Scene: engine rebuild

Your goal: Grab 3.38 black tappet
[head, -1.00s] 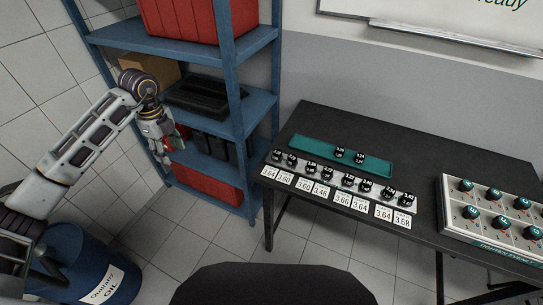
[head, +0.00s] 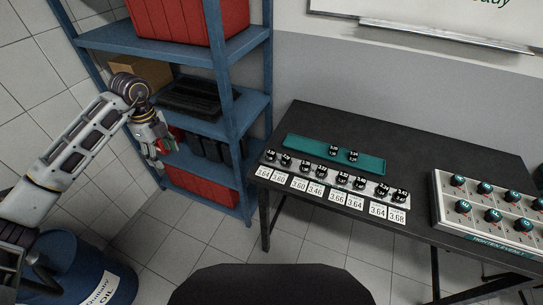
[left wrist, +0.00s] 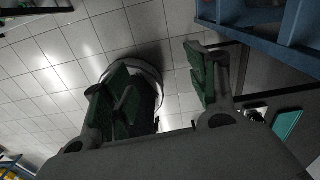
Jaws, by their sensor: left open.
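Several small black tappets stand in a row on a pale rack (head: 297,163) on the dark table. Two more, such as this black tappet (head: 333,151), stand on the teal tray (head: 300,143) behind the row. The numbers on the tappets are too small to read surely, so I cannot tell which is 3.38. My left gripper (head: 158,150) is open and empty, in front of the blue shelf and well left of the tappets. Its green-padded fingers (left wrist: 165,75) stand apart in the left wrist view. My right gripper is out of view.
White number cards (head: 300,184) line the table's front edge. A numbered panel with teal knobs (head: 492,215) sits at the right. The blue shelf (head: 232,107) holds red bins and a box. A blue oil drum (head: 85,270) stands lower left. The black table (head: 420,160) is clear behind the tray.

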